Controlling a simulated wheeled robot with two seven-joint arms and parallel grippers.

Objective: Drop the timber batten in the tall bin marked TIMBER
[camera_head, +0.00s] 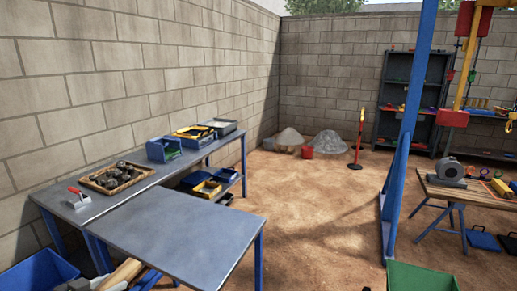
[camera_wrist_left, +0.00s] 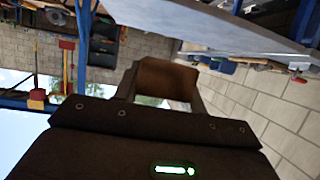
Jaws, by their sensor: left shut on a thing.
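The timber batten shows as a pale wooden piece (camera_head: 121,272) at the bottom left of the head view, below the near table's edge. In the left wrist view its brown end (camera_wrist_left: 165,78) sits between the two fingers. My left gripper (camera_wrist_left: 163,95) is shut on it; in the head view only dark parts of it show at the bottom edge. No TIMBER marking is readable. A blue open container (camera_head: 40,272) stands at the lower left and a green one (camera_head: 420,278) at the lower right; I cannot tell whether either is the tall bin. My right gripper is not in view.
A grey table (camera_head: 175,232) stands close in front. A blue post (camera_head: 408,110) rises at the right. Sandy ground between is open.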

